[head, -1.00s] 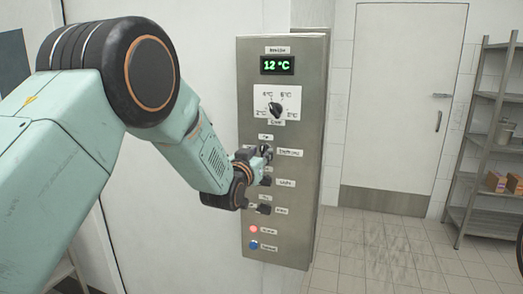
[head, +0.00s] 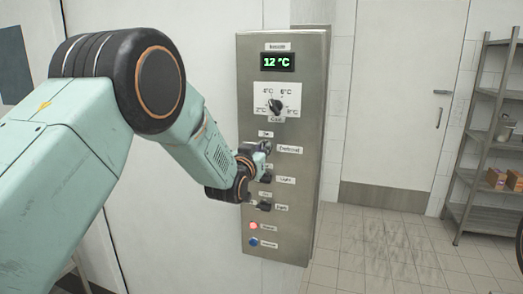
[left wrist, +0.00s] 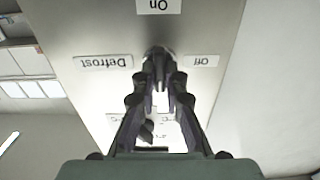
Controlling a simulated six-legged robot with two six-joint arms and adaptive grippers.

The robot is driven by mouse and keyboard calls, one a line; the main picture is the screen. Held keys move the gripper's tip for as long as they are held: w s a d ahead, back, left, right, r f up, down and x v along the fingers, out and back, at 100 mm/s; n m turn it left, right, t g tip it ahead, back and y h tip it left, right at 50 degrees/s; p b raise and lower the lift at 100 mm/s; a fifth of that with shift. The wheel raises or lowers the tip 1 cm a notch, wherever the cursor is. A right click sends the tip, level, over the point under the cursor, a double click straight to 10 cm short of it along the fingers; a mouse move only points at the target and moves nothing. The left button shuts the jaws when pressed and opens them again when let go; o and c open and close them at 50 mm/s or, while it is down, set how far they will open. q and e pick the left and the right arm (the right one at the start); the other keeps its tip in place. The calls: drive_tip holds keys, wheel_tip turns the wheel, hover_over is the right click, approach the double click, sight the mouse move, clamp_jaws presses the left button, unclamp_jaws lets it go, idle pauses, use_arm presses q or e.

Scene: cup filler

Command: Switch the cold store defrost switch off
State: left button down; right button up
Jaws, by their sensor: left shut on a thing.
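The steel control panel (head: 310,130) carries the defrost switch (head: 266,145), a dark rotary knob with a "Defrost" label (head: 289,150) to its right. My left gripper (head: 261,151) is at this knob, and its fingers hide most of it. In the left wrist view, which shows the panel upside down, my left gripper (left wrist: 160,75) is shut on the defrost switch (left wrist: 158,53). Which way the knob points is hard to tell. My right gripper is not in view.
Above are a green "12 °C" display (head: 277,62) and a temperature dial (head: 276,105). Below are a light switch (head: 266,178), another knob (head: 264,205), a lit red button (head: 253,226) and a blue button (head: 253,242). A shelf rack (head: 490,130) stands far right.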

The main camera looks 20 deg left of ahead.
use_arm(q)
drive_tip(key=shift+n, duration=0.3)
drive_tip(key=n+b, duration=0.1)
drive_tip(key=n, duration=0.4)
drive_tip(key=n+b, duration=0.2)
drive_tip(key=n, duration=0.4)
drive_tip(key=n+b, duration=0.2)
drive_tip(key=n, duration=0.4)
drive_tip(key=shift+a+f, duration=0.25)
drive_tip(key=shift+n, duration=0.3)
idle(0.5)
drive_tip(key=c, duration=1.4)
unclamp_jaws()
drive_tip(key=shift+s, duration=0.15)
